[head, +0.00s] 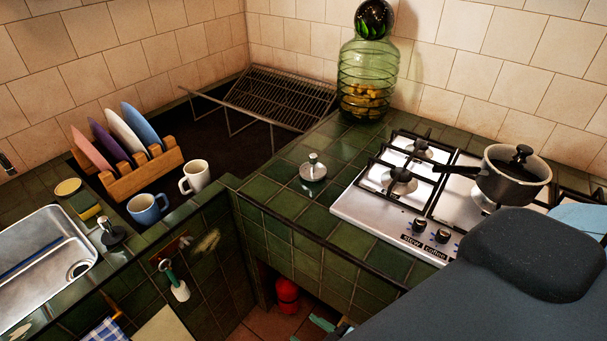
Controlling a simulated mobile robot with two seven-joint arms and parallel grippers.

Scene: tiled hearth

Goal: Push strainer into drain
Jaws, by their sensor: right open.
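A small round metal piece with an upright knob (313,169), which looks like the strainer, sits on the green tiled counter left of the stove. The steel sink (40,262) is at the left edge, with a round drain (79,270) near its right corner. My right gripper (312,331) shows only in part at the bottom edge, with teal fingertips. It is open, below the counter front and well apart from the metal piece and the sink. My left gripper is not in view.
A gas stove (395,205) carries a pot (512,185). A dark-based knobbed fixture (112,234), a sponge (83,205), a blue mug (147,209), a white mug (195,177) and a plate rack (140,172) stand near the sink. A green glass jar (367,75) is behind.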

